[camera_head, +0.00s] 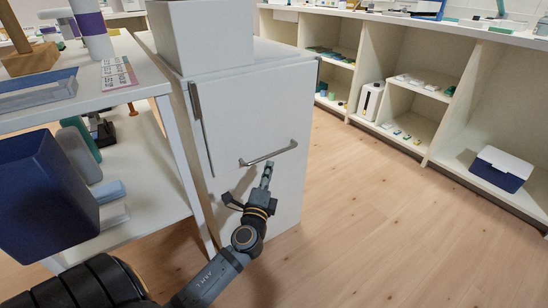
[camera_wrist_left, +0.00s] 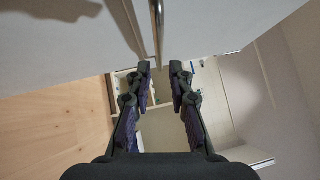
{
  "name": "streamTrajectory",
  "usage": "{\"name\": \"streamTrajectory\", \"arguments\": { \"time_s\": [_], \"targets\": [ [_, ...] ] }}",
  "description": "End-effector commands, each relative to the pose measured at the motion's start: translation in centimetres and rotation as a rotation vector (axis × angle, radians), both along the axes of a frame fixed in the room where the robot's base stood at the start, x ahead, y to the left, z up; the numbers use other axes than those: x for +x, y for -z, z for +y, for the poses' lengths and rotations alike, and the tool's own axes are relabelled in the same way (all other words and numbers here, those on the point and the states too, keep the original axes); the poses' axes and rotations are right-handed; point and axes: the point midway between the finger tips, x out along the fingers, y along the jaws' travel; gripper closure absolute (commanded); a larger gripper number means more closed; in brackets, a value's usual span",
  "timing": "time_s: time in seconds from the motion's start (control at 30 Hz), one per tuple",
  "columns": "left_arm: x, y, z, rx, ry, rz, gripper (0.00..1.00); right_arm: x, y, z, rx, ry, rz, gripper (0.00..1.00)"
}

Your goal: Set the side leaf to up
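A white panel (camera_head: 252,110) with a slim grey bar handle (camera_head: 268,154) stands upright on the front of a white cabinet. I take this panel for the side leaf. A metal bar (camera_wrist_left: 157,30) shows just beyond the fingertips, lined up with the gap. My right gripper is not in view.
A white box (camera_head: 205,38) stands on the cabinet top. A white shelf table (camera_head: 140,80) with a dark blue bin (camera_head: 45,195) is close on the left. Low open shelves (camera_head: 400,100) run along the back right. The wooden floor (camera_head: 380,215) on the right is clear.

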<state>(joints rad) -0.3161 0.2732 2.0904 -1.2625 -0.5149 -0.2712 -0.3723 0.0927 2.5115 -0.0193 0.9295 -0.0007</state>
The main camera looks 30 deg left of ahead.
Motion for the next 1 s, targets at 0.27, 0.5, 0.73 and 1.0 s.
{"name": "streamTrajectory", "arguments": {
  "time_s": [0.27, 0.5, 0.73, 1.0],
  "targets": [
    [5.4, -0.8, 2.2, 0.000, -0.001, -0.001, 0.79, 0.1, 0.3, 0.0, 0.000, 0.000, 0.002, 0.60],
    [7.1, -1.0, 2.9, 0.000, 0.001, 0.001, 0.79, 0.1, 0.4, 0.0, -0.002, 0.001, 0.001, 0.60],
    [7.2, -1.0, 2.9, -0.001, 0.001, 0.001, 0.79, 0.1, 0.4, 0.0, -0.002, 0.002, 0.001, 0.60],
    [7.2, -1.0, 2.9, -0.001, 0.001, 0.001, 1.00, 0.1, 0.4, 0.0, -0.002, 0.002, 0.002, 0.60]
  ]
}}
